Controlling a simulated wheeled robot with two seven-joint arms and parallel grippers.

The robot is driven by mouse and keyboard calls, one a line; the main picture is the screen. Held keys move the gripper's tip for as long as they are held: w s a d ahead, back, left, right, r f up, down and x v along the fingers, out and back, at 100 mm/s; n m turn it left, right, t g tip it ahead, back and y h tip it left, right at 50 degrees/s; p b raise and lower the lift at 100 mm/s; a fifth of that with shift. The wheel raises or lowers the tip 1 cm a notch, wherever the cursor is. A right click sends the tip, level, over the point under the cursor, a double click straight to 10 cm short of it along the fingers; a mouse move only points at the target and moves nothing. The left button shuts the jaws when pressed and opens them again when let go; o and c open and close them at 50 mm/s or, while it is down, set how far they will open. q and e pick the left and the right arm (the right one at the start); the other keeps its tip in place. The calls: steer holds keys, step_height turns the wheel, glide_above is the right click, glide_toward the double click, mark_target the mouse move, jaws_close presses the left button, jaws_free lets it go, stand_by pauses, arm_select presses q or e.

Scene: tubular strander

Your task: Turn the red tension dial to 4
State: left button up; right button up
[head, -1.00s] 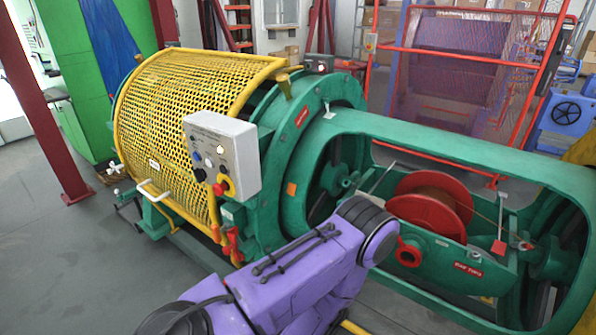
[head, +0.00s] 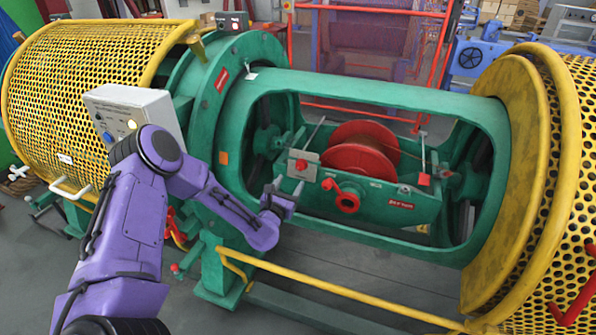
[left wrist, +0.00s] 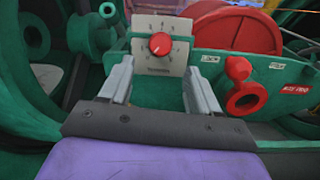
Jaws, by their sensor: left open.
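The red tension dial (left wrist: 160,43) is a round knob on a pale square plate (left wrist: 160,62) with small marks around it, in the left wrist view. The marks are too small to read, so I cannot tell the setting. In the head view the dial (head: 300,165) sits on the green cradle, left of the red spool. My left gripper (left wrist: 158,76) is open and empty. Its fingers point toward the plate, one on each side below the dial, apart from the dial. In the head view the left gripper (head: 284,188) is just to the lower left of the dial. My right gripper is not in view.
A red spool (head: 361,148) and a red ring-shaped handle (head: 346,197) stand right of the dial. The green frame (head: 385,92) surrounds the cradle opening. A yellow rail (head: 330,289) runs below, and yellow mesh guards (head: 85,80) stand at both sides.

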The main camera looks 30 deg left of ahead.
mark_target(300, 167)
arm_select(q)
steer(key=x, duration=0.8)
steer(key=shift+w, duration=0.25)
steer(key=c, duration=1)
